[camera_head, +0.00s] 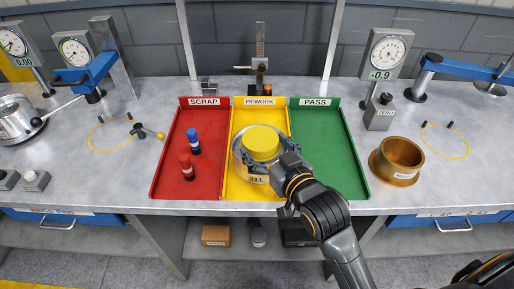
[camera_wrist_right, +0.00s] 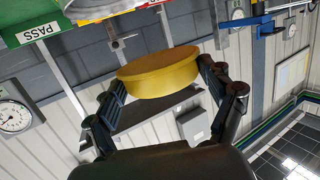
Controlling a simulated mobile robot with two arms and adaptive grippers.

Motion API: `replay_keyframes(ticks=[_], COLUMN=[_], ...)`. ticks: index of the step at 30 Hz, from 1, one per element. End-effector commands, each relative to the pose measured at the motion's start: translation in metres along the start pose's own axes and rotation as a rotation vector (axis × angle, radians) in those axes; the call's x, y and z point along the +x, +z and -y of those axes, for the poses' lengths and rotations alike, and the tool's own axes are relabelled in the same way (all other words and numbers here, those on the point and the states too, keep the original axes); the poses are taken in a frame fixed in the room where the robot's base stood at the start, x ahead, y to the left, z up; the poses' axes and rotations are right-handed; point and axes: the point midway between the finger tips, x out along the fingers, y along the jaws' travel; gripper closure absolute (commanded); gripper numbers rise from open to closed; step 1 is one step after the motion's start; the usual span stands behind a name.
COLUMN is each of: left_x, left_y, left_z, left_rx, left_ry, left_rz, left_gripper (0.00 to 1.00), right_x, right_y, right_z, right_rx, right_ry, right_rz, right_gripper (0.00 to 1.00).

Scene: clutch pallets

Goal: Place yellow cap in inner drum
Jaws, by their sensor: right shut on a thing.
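The yellow cap (camera_head: 262,140) is a thick round disc; in the wrist view the cap (camera_wrist_right: 158,74) sits between my right gripper's fingers. My right gripper (camera_head: 270,164) is shut on it. In the head view the cap appears over the opening of a silver round drum (camera_head: 240,160) labelled 311, in the yellow REWORK lane. The cap hides most of the drum's inside, so I cannot tell the exact height between them. My left gripper is not in view.
The green PASS lane (camera_head: 330,150) looks empty. A brass drum (camera_head: 397,158) stands right of it. Dial gauges (camera_head: 387,54) stand at the back.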

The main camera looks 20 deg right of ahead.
Motion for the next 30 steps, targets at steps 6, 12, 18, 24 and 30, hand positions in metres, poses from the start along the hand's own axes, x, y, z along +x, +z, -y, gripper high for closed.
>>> replay_keyframes(ticks=[6,12,18,24,30], left_x=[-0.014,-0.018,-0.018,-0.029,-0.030], left_y=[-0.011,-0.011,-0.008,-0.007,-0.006], left_z=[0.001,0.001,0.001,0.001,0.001], left_rx=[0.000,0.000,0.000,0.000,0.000], left_ry=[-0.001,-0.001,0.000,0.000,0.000], left_rz=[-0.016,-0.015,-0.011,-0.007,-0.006], left_gripper=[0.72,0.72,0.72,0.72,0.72], right_x=[0.051,0.081,0.093,0.101,0.103], right_y=[0.016,0.043,0.054,0.077,0.088], right_z=[-0.023,-0.035,-0.039,-0.040,-0.040], right_rx=[-0.002,0.000,0.000,0.001,0.000], right_ry=[0.002,0.002,0.001,0.001,0.000], right_rz=[0.003,0.000,-0.002,0.002,-0.002], right_gripper=[0.49,0.49,0.49,0.49,0.49])
